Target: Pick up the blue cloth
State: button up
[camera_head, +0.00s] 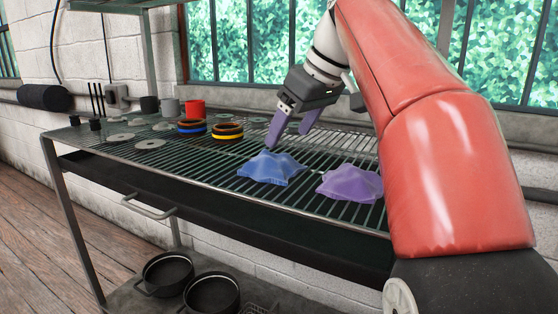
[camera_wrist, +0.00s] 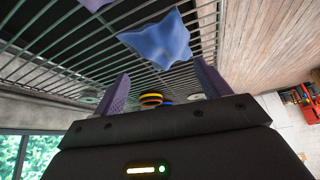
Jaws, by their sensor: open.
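The blue cloth (camera_head: 270,168) lies crumpled in a low heap on the wire rack shelf (camera_head: 220,166). In the wrist view the blue cloth (camera_wrist: 158,40) shows beyond and between the fingers, apart from them. My gripper (camera_head: 290,128) is open and empty, with its purple fingers pointing down just above and behind the cloth in the head view. In the wrist view my gripper (camera_wrist: 162,92) shows its two fingers spread wide. A purple cloth (camera_head: 350,184) lies to the right of the blue one, with a small gap between them.
Stacked rings with yellow (camera_head: 228,131) and blue (camera_head: 192,127) bands stand left of the cloth. A red mug (camera_head: 195,108), grey mugs and several flat discs sit farther left. Black pans (camera_head: 168,274) rest on the lower shelf. A window is behind the rack.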

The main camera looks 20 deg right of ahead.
aim_at(272, 157)
jog(key=x, duration=0.7)
jog(key=shift+w+a, duration=0.1)
jog(key=shift+a, duration=0.3)
jog(key=c, duration=1)
